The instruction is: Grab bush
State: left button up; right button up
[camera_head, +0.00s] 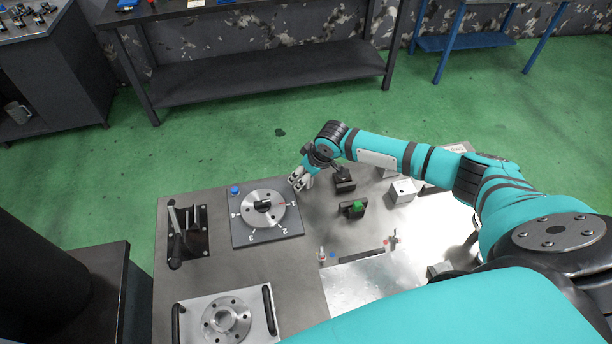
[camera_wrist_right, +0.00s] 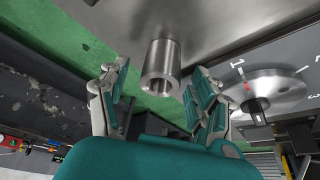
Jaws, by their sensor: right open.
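The bush (camera_wrist_right: 161,70) is a plain metal cylinder with a round bore. In the right wrist view it stands at the edge of the grey metal bench top. My right gripper (camera_wrist_right: 158,82) is open, with its fingers on either side of the bush and gaps visible between them and it. In the head view my right gripper (camera_head: 299,183) is at the far edge of the bench, right of the numbered dial. The bush cannot be made out there, apparently hidden by the gripper. My left gripper is not in view.
The numbered dial plate (camera_head: 263,204) sits close left of the gripper and also shows in the wrist view (camera_wrist_right: 270,90). A black clamp with a green part (camera_head: 355,208) and a lever unit (camera_head: 186,232) stand on the bench. A flanged plate (camera_head: 228,318) is nearer.

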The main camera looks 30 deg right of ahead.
jog(key=shift+c, duration=0.2)
grip_shut()
dwell(0.3)
